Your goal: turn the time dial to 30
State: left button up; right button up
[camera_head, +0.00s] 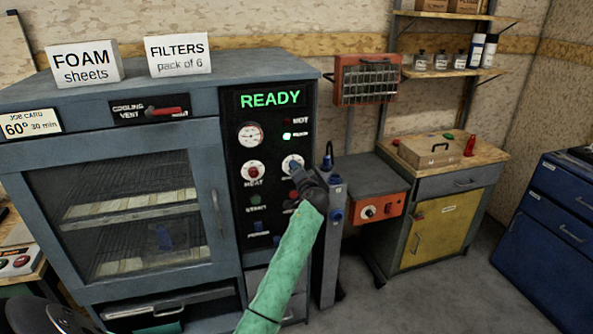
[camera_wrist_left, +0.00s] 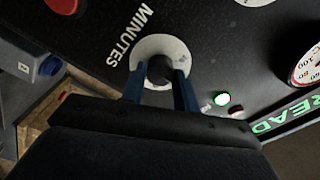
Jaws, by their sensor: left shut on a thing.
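The time dial (camera_head: 292,161) is a white round plate on the black control panel, right of the HEAT dial (camera_head: 253,171). My left gripper (camera_head: 298,178) is at it and partly hides its lower part. In the left wrist view the dial plate (camera_wrist_left: 160,47) is labelled MINUTES, and its dark knob (camera_wrist_left: 161,69) sits between the blue fingers of my left gripper (camera_wrist_left: 160,92), which is shut on it. The scale and pointer cannot be read. My right gripper is not in view.
The panel shows a green READY display (camera_head: 270,99), a gauge (camera_head: 250,135) and a lit green lamp (camera_head: 287,136). The job card (camera_head: 31,124) reads 60°, 30 min. An oven door (camera_head: 132,211) is left of the panel. A red button (camera_wrist_left: 63,5) lies near the dial.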

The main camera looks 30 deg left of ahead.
pick_arm(q)
jog(key=o, duration=1)
jog(key=shift+b+v, duration=1.65)
jog(key=shift+v, duration=2.3)
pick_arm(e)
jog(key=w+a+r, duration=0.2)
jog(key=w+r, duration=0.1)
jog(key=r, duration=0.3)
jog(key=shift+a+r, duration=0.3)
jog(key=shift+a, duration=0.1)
